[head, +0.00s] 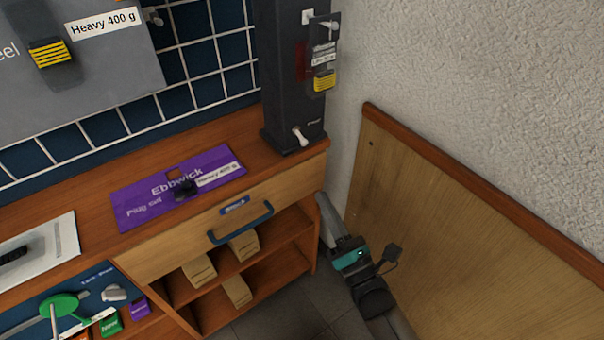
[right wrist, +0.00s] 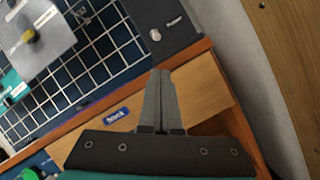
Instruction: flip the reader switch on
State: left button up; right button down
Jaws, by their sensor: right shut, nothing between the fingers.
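The reader is a dark upright column (head: 290,70) at the back right corner of the bench. A white toggle switch (head: 300,136) sits low on its front face; I cannot tell whether it is on. In the right wrist view the switch (right wrist: 173,21) shows on the dark housing (right wrist: 180,38), beyond my fingers. My right gripper (head: 322,200) is beside the bench's right end, below and to the right of the switch and apart from it. In the right wrist view its fingers (right wrist: 161,76) are shut and empty. My left gripper is not in view.
A wooden panel (head: 470,230) and a pale wall (head: 480,70) stand close on the right. A drawer with a blue handle (head: 240,225) is below the bench top. A purple Ebbwick mat (head: 150,207) lies on the bench. A labelled tag (head: 322,55) hangs on the column.

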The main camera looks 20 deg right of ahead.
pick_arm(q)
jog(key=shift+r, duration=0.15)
pick_arm(e)
jog(key=shift+r+n, duration=0.35)
jog(key=shift+n, duration=0.05)
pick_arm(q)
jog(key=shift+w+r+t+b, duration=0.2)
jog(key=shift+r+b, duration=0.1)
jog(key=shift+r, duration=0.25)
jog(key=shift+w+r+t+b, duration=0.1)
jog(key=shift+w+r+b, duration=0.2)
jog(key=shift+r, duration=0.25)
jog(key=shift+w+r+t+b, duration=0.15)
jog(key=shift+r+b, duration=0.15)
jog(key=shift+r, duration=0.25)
pick_arm(e)
jog(key=shift+x, duration=4.95)
jog(key=shift+s+a+r, duration=0.1)
jog(key=shift+r, duration=0.05)
